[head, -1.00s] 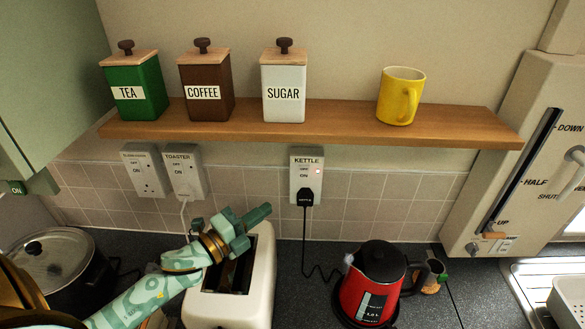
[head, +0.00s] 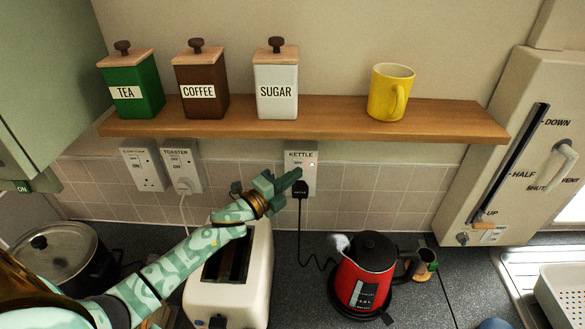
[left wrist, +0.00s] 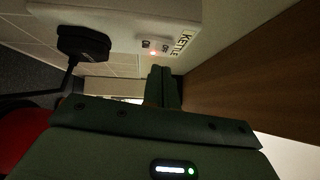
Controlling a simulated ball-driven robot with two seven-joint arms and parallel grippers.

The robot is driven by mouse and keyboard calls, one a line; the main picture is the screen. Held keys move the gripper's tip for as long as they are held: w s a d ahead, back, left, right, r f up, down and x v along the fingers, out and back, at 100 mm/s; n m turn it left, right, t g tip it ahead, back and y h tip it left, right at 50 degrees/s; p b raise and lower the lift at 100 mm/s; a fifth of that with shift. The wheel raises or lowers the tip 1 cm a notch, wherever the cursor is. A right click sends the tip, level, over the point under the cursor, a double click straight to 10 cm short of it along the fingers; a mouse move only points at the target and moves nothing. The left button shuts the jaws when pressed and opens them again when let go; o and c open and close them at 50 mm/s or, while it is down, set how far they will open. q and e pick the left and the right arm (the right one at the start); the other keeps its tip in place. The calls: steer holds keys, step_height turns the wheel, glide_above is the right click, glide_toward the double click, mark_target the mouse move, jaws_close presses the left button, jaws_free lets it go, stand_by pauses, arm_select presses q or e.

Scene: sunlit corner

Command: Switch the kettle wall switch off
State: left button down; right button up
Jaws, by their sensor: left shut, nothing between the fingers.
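The kettle wall switch (head: 303,160) is a white socket plate labelled KETTLE, under the wooden shelf. A black plug is in its lower part. A small red light glows on the plate, clearest in the left wrist view, where the plate (left wrist: 125,20) fills the top. My left gripper (head: 294,178) is shut and empty, its fingertips close to the left edge of the plate in the head view. In the left wrist view the closed fingers (left wrist: 161,80) point at the labelled part; whether they touch it I cannot tell. My right gripper is not in view.
A white toaster (head: 230,290) stands below my left arm. The red kettle (head: 362,275) stands right of it, its cord running to the plug. The shelf (head: 330,118) with canisters and a yellow mug (head: 388,95) overhangs the sockets. A toaster socket (head: 180,165) is further left.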

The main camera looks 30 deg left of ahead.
arm_select(q)
steer(key=shift+w+a+r, duration=0.1)
steer(key=shift+w+a, duration=0.25)
steer(key=shift+w, duration=0.45)
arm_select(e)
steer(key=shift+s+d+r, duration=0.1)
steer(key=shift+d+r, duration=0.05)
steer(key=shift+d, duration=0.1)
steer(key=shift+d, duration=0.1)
arm_select(q)
steer(key=shift+w+a+r+p, duration=0.15)
steer(key=shift+r+p, duration=0.15)
steer(key=shift+p, duration=0.55)
steer(key=shift+f, duration=0.2)
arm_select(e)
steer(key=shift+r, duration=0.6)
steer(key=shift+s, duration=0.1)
